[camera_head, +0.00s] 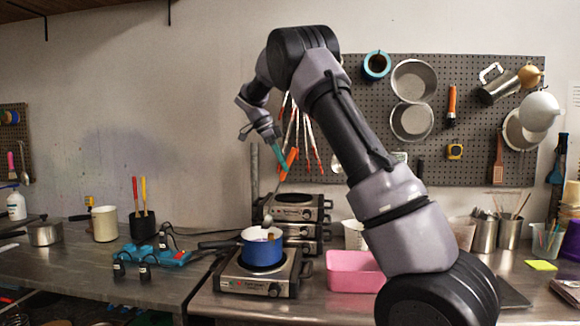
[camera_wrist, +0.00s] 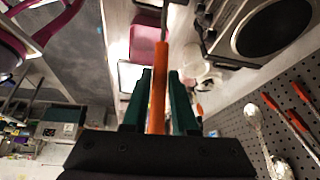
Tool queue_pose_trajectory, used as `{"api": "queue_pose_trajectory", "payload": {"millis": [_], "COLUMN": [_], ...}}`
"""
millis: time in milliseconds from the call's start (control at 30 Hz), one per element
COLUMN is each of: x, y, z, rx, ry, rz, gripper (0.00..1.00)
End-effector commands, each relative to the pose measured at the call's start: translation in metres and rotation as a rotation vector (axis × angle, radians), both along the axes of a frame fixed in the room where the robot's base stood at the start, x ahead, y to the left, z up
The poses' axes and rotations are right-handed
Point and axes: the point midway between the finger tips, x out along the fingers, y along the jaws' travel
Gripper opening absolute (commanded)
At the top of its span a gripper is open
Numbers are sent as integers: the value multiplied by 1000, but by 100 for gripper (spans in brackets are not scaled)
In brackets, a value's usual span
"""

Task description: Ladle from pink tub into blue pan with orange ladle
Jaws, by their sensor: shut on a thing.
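My gripper (camera_head: 283,167) is shut on the orange ladle (camera_head: 288,160) by its handle. The ladle hangs tilted, its thin shaft running down and left to a small bowl just above the blue pan (camera_head: 262,252). I cannot tell what is in the bowl. The pan sits on a hot plate with its dark handle to the left; something brownish shows at its opening. The pink tub (camera_head: 350,272) stands on the counter to the right, partly hidden by my arm. In the wrist view the orange handle (camera_wrist: 158,88) lies between the green fingers (camera_wrist: 163,95).
The hot plate (camera_head: 240,282) is under the pan, with stacked burners (camera_head: 300,200) behind it. A pegboard (camera_head: 455,70) with hanging pots and tools is on the wall. A blue rack with dark bottles (camera_head: 150,258) stands left. Metal canisters (camera_head: 484,234) stand right.

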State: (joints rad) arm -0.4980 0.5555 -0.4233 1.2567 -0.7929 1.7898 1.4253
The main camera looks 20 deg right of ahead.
Motion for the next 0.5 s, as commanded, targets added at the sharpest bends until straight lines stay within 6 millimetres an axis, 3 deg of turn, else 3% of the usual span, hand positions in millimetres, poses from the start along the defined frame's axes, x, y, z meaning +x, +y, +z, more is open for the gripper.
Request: {"api": "queue_pose_trajectory", "payload": {"millis": [500], "x": [14], "y": [34], "z": [9], "rx": [-149], "ry": [62], "rz": [0], "gripper": [0]}}
